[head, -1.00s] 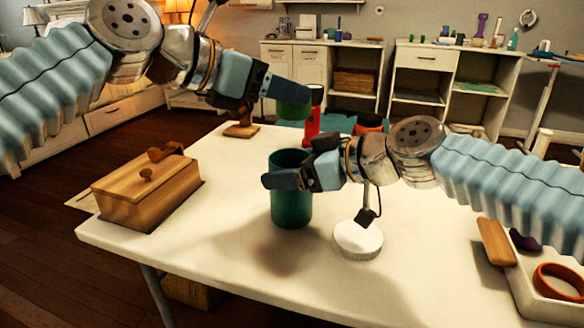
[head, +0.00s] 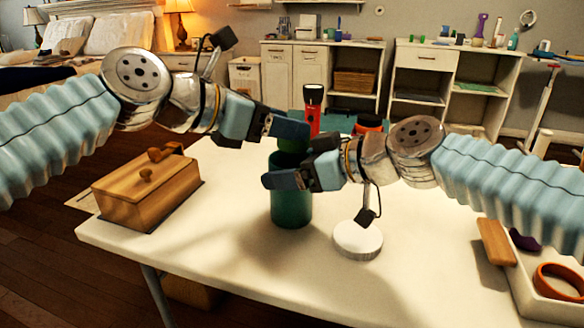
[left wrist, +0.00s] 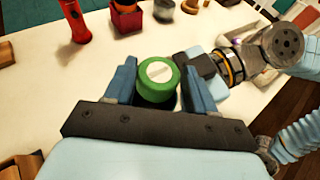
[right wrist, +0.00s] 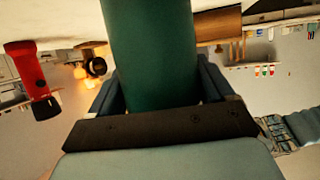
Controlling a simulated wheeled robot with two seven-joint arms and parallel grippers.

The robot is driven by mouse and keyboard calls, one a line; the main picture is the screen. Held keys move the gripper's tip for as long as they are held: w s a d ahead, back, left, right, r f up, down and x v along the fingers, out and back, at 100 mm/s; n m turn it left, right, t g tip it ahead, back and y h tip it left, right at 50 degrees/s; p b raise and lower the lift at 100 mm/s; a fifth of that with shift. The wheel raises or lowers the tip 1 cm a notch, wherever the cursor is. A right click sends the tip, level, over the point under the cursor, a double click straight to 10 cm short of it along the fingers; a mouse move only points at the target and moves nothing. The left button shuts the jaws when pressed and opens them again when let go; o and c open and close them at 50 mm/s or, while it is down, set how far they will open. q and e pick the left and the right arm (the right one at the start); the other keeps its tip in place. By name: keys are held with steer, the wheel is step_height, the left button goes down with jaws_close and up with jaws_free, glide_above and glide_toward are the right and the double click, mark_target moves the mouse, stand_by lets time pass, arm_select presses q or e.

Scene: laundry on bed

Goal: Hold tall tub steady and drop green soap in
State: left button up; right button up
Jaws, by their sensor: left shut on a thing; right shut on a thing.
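The tall tub (head: 291,207) is a dark green cylinder standing upright on the table. My right gripper (head: 297,178) is shut around its upper part; in the right wrist view the tub (right wrist: 150,60) fills the space between the fingers. My left gripper (head: 288,134) is shut on the green soap (head: 292,146), directly above the tub's mouth. In the left wrist view the soap (left wrist: 145,87) is a round green piece with a pale top mark, between both fingers.
A wooden lidded box (head: 147,192) stands left on the white table (head: 250,255). A white round disc (head: 357,241) lies right of the tub. A red flashlight (head: 312,108) stands behind. A tray (head: 525,297) with an orange ring is at the right edge. The front middle is clear.

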arm_select(q)
steer(key=o, duration=1.1)
steer(key=shift+o, duration=0.2)
steer(key=shift+s, duration=0.1)
steer(key=shift+d, duration=0.15)
steer(key=shift+s, duration=0.1)
steer(key=v, duration=1.2)
steer(key=shift+a, duration=0.25)
steer(key=shift+w, duration=0.25)
arm_select(e)
steer(key=o, duration=0.9)
steer(key=shift+d, duration=0.1)
